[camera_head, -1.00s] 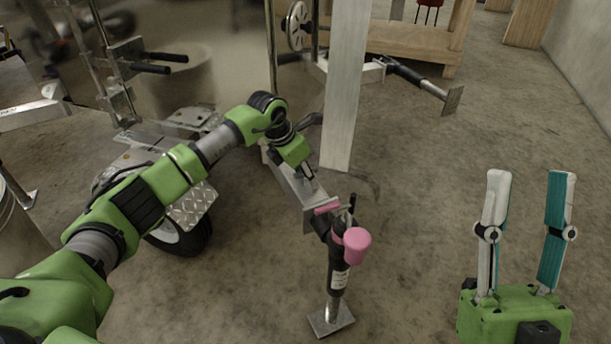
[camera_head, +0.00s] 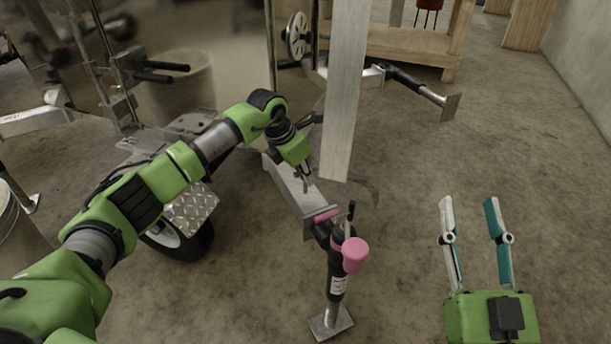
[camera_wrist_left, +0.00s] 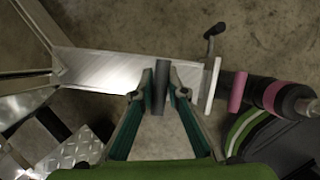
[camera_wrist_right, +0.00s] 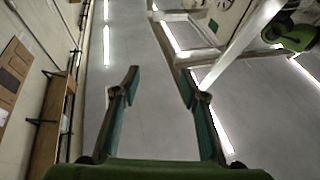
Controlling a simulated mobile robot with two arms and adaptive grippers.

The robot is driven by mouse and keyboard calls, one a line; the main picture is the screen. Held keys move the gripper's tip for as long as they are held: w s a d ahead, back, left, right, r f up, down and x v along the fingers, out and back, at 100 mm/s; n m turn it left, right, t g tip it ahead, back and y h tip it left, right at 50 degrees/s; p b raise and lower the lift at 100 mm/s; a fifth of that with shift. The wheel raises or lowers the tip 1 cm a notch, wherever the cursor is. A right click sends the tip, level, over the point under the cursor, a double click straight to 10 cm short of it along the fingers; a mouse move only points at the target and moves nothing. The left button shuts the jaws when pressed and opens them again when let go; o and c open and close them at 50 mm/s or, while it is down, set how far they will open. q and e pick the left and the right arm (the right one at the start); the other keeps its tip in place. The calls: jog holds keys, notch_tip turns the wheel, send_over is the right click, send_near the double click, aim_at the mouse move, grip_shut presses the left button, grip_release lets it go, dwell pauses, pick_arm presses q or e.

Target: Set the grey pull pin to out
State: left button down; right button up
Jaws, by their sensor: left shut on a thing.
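The grey pull pin (camera_wrist_left: 162,88) shows in the left wrist view as a short dark grey bar over the bright metal trailer beam (camera_wrist_left: 105,72). My left gripper (camera_wrist_left: 161,90) is shut on it, one finger on each side. In the head view my left gripper (camera_head: 306,184) points down at the beam (camera_head: 288,188), behind the jack; the pin is too small to make out there. How far the pin sits out is hard to tell. My right gripper (camera_head: 468,201) is open and empty, raised over the floor at the right; its open fingers also show in the right wrist view (camera_wrist_right: 158,85).
A black jack (camera_head: 338,283) with a pink knob (camera_head: 355,250) and pink bar stands at the beam's end. A bare metal post (camera_head: 343,100) rises behind my left gripper. A trailer wheel (camera_head: 185,240) is at left. Floor between the jack and my right gripper is clear.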

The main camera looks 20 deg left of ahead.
pick_arm(q)
jog(key=shift+w+r, duration=0.15)
jog(key=shift+r, duration=0.3)
pick_arm(e)
jog(key=shift+w+f+g+h, duration=0.2)
jog(key=shift+f+g, duration=0.15)
jog(key=shift+f, duration=0.35)
jog(key=shift+w+f+g+h, duration=0.2)
jog(key=shift+f+g, duration=0.15)
jog(key=shift+f, duration=0.3)
pick_arm(q)
jog(key=c, duration=2)
grip_release()
jog(key=shift+r, duration=0.15)
jog(key=v, duration=1.2)
jog(key=shift+f, duration=0.2)
pick_arm(e)
jog(key=shift+s, duration=0.1)
